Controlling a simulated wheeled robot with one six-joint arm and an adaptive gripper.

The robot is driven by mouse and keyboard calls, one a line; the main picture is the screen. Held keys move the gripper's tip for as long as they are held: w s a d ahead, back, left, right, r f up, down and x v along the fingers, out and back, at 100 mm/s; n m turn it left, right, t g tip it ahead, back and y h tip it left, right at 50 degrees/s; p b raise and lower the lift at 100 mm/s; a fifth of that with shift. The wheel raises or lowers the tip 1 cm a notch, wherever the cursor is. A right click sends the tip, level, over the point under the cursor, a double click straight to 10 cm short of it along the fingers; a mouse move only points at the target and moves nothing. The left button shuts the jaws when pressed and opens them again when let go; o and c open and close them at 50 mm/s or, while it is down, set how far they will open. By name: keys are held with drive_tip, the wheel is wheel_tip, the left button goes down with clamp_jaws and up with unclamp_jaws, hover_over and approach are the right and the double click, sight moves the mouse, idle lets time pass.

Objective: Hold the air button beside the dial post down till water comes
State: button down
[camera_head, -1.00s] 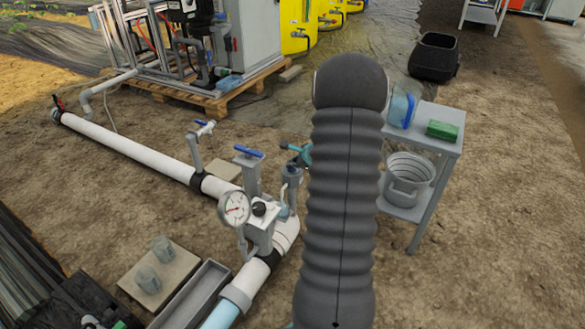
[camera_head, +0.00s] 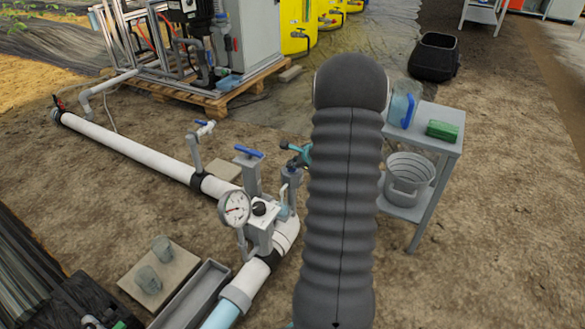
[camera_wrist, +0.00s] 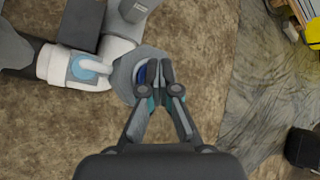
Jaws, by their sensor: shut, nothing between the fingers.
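The dial gauge (camera_head: 234,208) stands on the pipe beside a grey post with a black knob (camera_head: 259,208). Just right of it is a grey upright air fitting (camera_head: 290,188) with a pale bent tube. In the wrist view, its round grey top (camera_wrist: 124,76) lies under my gripper (camera_wrist: 153,68), with a bit of blue showing beside the fingertips. My gripper is shut and empty. The fingers hide much of the top; I cannot tell whether they touch or press the button. In the head view, my arm hides most of the gripper.
A blue-handled valve (camera_head: 248,152) stands close behind the dial post. A grey side table (camera_head: 425,128) holds a blue jug (camera_head: 402,106) and a green block (camera_head: 442,130), with a bucket (camera_head: 408,180) below. Bare soil lies around the pipe.

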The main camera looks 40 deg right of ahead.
sight(293, 170)
drive_tip(key=shift+r+p, duration=0.45)
drive_tip(key=shift+r, duration=0.35)
drive_tip(key=shift+r, duration=0.1)
drive_tip(key=shift+r+p, duration=1.75)
drive_tip(key=shift+r, duration=0.7)
